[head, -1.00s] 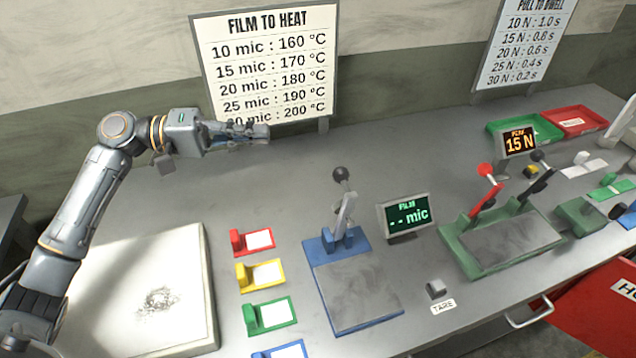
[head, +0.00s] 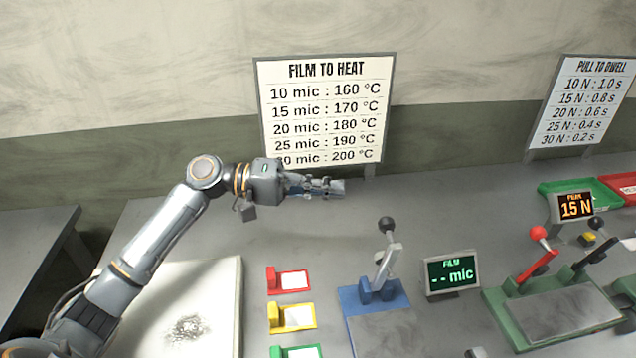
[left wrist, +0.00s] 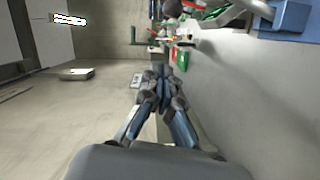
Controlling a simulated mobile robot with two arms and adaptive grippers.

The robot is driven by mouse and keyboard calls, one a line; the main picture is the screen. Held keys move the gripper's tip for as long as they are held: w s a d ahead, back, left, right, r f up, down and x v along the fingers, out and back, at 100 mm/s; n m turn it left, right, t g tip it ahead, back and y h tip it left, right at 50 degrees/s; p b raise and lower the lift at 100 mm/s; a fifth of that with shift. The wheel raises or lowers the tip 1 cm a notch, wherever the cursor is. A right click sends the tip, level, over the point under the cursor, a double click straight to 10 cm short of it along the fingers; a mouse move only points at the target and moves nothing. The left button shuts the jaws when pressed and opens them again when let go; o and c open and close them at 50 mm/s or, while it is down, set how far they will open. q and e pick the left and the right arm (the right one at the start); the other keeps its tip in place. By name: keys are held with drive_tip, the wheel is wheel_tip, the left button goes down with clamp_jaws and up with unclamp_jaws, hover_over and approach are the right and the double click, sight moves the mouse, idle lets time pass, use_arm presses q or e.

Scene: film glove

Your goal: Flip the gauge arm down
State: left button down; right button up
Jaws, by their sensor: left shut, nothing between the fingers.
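The film gauge has a blue base (head: 379,297) and a pale upright arm (head: 387,262) tipped with a black ball knob (head: 387,224). The arm stands raised, leaning slightly. The gauge's display (head: 451,275) reads "-- mic". My left gripper (head: 342,187) is shut and empty. It is in the air in front of the film-to-heat sign, up and left of the knob in the head view and apart from it. In the left wrist view its fingers (left wrist: 160,72) are together, and the blue base (left wrist: 290,20) shows at top right. My right gripper is not in view.
Red (head: 290,281), yellow (head: 293,317) and green tags lie left of the gauge, beside a pale slab (head: 222,308). A green fixture (head: 560,315) with red and black levers stands to the right. The bench behind the gauge is clear.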

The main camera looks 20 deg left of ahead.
use_arm(q)
drive_tip(key=s+d+f+p, duration=0.1)
drive_tip(key=d+p, duration=0.2)
drive_tip(key=d, duration=0.4)
drive_tip(key=shift+s+d+f+p, duration=0.15)
drive_tip(key=shift+s+p, duration=0.05)
drive_tip(key=shift+p, duration=0.1)
drive_tip(key=shift+d, duration=0.1)
